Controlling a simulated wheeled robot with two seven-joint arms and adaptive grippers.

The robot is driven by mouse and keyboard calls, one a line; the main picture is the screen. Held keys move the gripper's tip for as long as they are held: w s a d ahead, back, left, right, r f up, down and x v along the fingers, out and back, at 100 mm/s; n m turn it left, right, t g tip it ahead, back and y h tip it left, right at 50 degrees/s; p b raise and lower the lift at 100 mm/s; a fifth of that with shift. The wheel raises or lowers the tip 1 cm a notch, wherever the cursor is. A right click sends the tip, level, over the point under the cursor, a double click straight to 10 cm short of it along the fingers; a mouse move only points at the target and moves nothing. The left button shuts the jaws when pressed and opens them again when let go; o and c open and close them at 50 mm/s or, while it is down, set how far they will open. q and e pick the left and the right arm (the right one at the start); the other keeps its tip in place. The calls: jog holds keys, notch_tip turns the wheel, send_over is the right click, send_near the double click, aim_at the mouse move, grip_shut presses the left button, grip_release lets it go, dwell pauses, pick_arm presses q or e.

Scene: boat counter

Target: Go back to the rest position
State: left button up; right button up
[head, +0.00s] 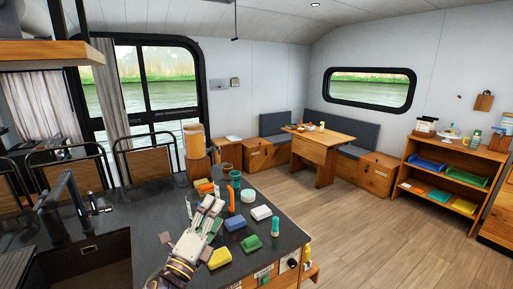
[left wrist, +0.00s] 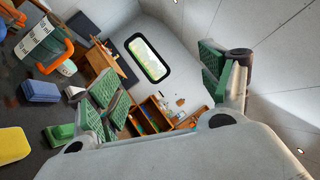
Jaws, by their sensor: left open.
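My left gripper (head: 212,212) is above the dark counter (head: 150,215) in the head view, reaching in from the lower left. In the left wrist view its green-padded fingers (left wrist: 165,85) stand wide apart with nothing between them. The same blue block (left wrist: 40,91) and yellow block (left wrist: 13,145) show at the left of the left wrist view. My right gripper is in neither view.
A sink (head: 95,262) with a black tap is at left. Open wooden floor (head: 350,225) lies beyond the counter.

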pick_arm(q)
jog(key=s+a+f+n+g+y, duration=0.3)
jog(key=a+f+n+g+y, duration=0.15)
jog(key=f+n, duration=0.4)
jog(key=s+a+f+n+g+y, duration=0.35)
jog(key=a+f+n, duration=0.3)
jog(key=f, duration=0.35)
jog(key=s+f+n+g, duration=0.85)
jog(key=s+f, duration=0.45)
jog(key=s, duration=0.4)
notch_tip(320, 180, down, 32)
jog(key=s+g, duration=0.1)
jog(key=s, duration=0.2)
jog(key=s+a+f+g, duration=0.1)
jog(key=s+a+f, duration=0.2)
jog(key=s+f, duration=1.7)
jog(key=shift+s+a+f+g, duration=0.2)
jog(key=shift+s+f+g, duration=0.15)
jog(key=shift+s, duration=0.85)
